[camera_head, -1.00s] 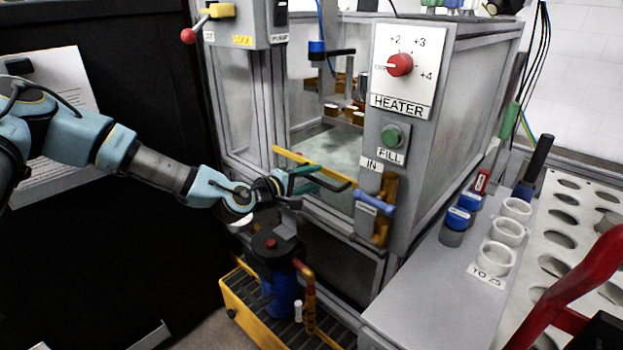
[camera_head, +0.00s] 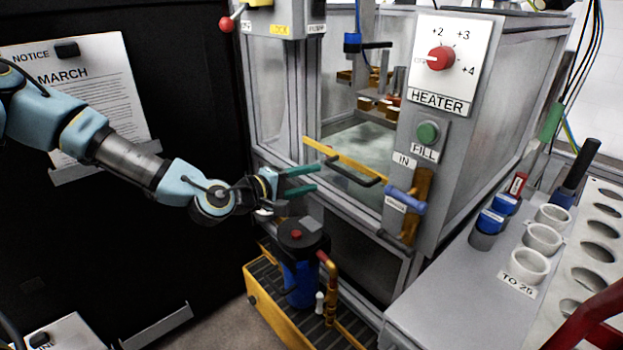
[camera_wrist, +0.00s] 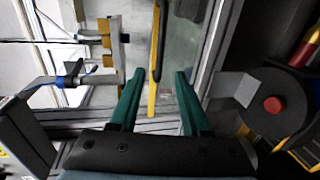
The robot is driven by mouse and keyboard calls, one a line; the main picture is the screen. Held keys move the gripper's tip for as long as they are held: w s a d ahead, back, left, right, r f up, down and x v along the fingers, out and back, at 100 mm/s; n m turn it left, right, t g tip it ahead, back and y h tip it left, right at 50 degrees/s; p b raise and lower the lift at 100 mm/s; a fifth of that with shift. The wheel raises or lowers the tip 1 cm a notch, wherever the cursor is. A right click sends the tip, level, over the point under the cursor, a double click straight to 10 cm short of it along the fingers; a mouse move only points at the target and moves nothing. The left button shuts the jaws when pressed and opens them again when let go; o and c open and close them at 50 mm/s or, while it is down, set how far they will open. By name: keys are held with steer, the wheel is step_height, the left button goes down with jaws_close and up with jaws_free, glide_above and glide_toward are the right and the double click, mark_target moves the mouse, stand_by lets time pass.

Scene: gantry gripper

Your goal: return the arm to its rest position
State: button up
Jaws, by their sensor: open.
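My gripper (camera_head: 312,180) is at the end of my blue and grey arm, in front of the machine's tank opening. Its two green fingers are apart with nothing held between them. In the wrist view my gripper (camera_wrist: 158,90) shows both green fingers spread. The yellow bar (camera_head: 345,160) with a dark handle crosses the opening just beyond the fingertips. It also shows in the wrist view (camera_wrist: 152,100), lying between the fingers in the picture. I cannot tell its exact distance from the fingers.
A dark pump (camera_head: 302,240) with a red button stands below my gripper in a yellow tray (camera_head: 272,312). The heater panel (camera_head: 442,65) and a blue-handled valve (camera_head: 405,200) are to the right. White cups (camera_head: 543,239) stand on the grey bench. A black panel fills the left.

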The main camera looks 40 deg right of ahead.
stand_by(0.3)
steer(key=w+a+f+m+t+y, duration=0.1)
steer(key=w+a+f+m+y, duration=0.1)
steer(key=w+a+f+y, duration=0.3)
steer(key=w+a+f+m+y, duration=0.1)
steer(key=a+f, duration=0.2)
steer(key=a, duration=0.5)
steer(key=w+a+r+t+y, duration=0.1)
steer(key=w+a+y, duration=0.25)
steer(key=a, duration=0.65)
steer(key=w+a+r+t+y, duration=0.1)
steer(key=w+a+r+y, duration=0.2)
steer(key=a, duration=0.6)
steer(key=s+a+r+n+y+p, duration=0.1)
steer(key=s+a+r, duration=0.1)
steer(key=a+r, duration=0.5)
steer(key=s+a+r+n+y, duration=0.2)
steer(key=a+r, duration=0.1)
steer(key=a, duration=0.8)
step_height(320, 180, up, 14)
steer(key=p, duration=1.4)
steer(key=shift+w+d+m+g, duration=0.25)
steer(key=shift+d+m+g, duration=0.05)
steer(key=shift+d, duration=0.05)
